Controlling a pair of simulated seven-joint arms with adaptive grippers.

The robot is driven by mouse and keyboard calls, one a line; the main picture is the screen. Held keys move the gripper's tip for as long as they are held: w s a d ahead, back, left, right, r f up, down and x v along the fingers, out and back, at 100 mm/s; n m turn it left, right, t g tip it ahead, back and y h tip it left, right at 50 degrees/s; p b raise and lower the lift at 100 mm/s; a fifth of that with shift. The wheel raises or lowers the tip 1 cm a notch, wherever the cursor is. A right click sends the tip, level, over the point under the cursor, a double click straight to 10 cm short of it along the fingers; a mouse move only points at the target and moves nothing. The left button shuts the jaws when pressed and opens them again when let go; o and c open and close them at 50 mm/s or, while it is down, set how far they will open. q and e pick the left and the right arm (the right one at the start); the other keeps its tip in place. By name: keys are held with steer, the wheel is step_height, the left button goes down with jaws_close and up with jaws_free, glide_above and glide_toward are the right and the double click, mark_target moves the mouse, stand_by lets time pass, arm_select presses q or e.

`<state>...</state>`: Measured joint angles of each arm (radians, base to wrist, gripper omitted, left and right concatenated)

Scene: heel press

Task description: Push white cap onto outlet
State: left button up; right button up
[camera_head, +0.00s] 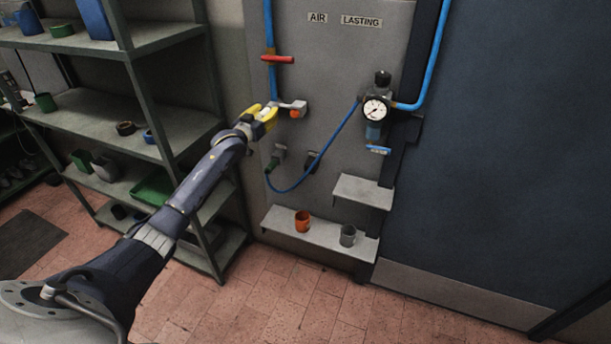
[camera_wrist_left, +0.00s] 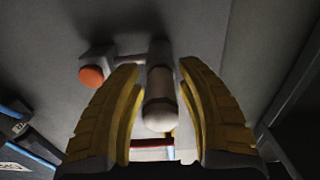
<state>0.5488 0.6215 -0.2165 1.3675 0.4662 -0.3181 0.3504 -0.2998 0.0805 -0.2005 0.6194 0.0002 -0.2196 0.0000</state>
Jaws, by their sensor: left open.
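The white cap (camera_wrist_left: 162,115) is the pale rounded end of a grey cylinder in the left wrist view, pointing towards the camera. I take the cylinder behind it (camera_wrist_left: 160,82) to be the outlet; any gap between them cannot be made out. My left gripper (camera_head: 268,115) reaches the grey wall panel in the head view, beside a grey fitting with an orange-red button (camera_head: 295,113). Its yellow fingers (camera_wrist_left: 165,120) are open, one on each side of the white cap. They look apart from it. The button also shows left of the fingers (camera_wrist_left: 92,76). My right gripper is not in view.
A red-handled valve (camera_head: 277,59) sits above on a blue pipe. A blue hose (camera_head: 330,150) loops below, and a pressure gauge (camera_head: 375,110) is to the right. An orange cup (camera_head: 302,221) and a grey cup (camera_head: 347,235) stand on the low ledge. Metal shelving (camera_head: 90,115) is left.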

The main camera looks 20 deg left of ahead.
arm_select(q)
steer(key=shift+s, duration=0.15)
steer(key=s, duration=1.1)
steer(key=shift+s, duration=0.35)
